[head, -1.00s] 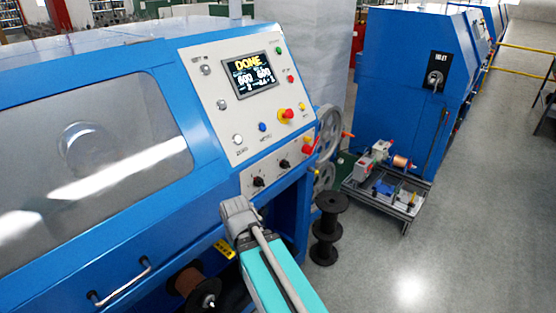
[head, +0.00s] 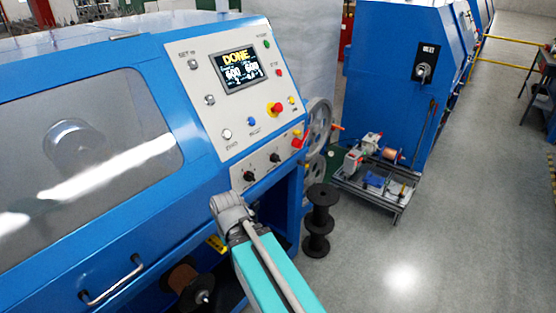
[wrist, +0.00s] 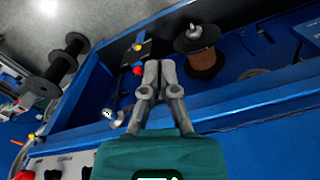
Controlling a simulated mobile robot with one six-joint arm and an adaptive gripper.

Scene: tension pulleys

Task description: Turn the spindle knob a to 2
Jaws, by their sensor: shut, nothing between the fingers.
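Two black rotary knobs sit on the lower strip of the blue machine's sloped panel in the head view, a left knob (head: 249,176) and a right knob (head: 274,157). Their labels and pointer settings are too small to read, so I cannot tell which is a. In the wrist view, dark knobs (wrist: 52,174) show at the lower left edge, partly cut off. My gripper (wrist: 158,65) is shut and empty in the wrist view, pointing toward the machine's open lower bay, away from the knobs.
The panel (head: 208,128) carries a display reading DONE, several buttons and a red lever (head: 299,140). A copper-coloured spool (wrist: 200,55) sits in the lower bay. A black spool stand (head: 319,220) is right of the machine. Open floor (head: 400,240) lies further right.

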